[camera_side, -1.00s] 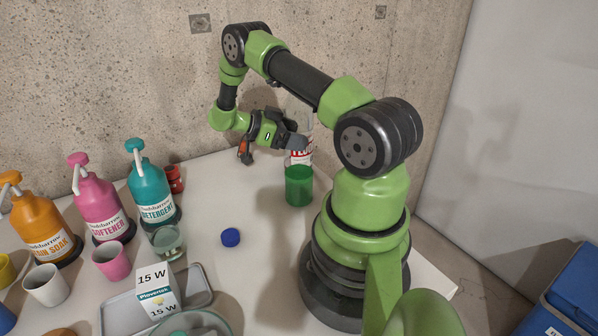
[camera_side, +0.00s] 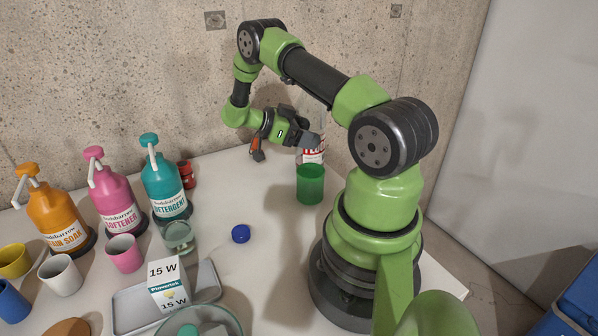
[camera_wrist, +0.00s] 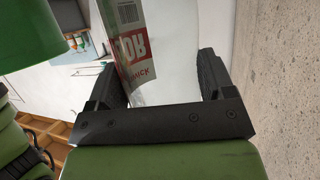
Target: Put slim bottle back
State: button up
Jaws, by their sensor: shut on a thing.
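The slim bottle (camera_side: 314,155), white with a red-lettered label, stands upright at the right of the table, partly hidden by my gripper. My gripper (camera_side: 309,140) is shut on it. In the wrist view the bottle's label (camera_wrist: 130,45) shows between the two dark fingers of my gripper (camera_wrist: 160,80), nearer the left one. A green cup (camera_side: 310,185) is directly below the visible label in the side view. I cannot tell whether the bottle's lower end is inside the cup or behind it.
Orange (camera_side: 57,212), pink (camera_side: 115,195) and teal (camera_side: 165,185) pump bottles stand at the left. A blue cap (camera_side: 240,233) lies mid-table.

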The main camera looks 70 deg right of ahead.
jog(key=w+a+r+n+t+h, duration=0.55)
jog(key=w+r+n+t, duration=0.25)
jog(key=w+n+t, duration=0.45)
jog(key=w+a+n+t, duration=0.2)
jog(key=a+n+t, duration=0.3)
jog(key=a+t, duration=0.1)
notch_tip(320, 180, down, 9)
jog(key=shift+s+y, duration=0.2)
jog(key=shift+y, duration=0.25)
jog(key=shift+a+f, duration=0.1)
jog(key=shift+f, duration=0.1)
jog(key=o, duration=1)
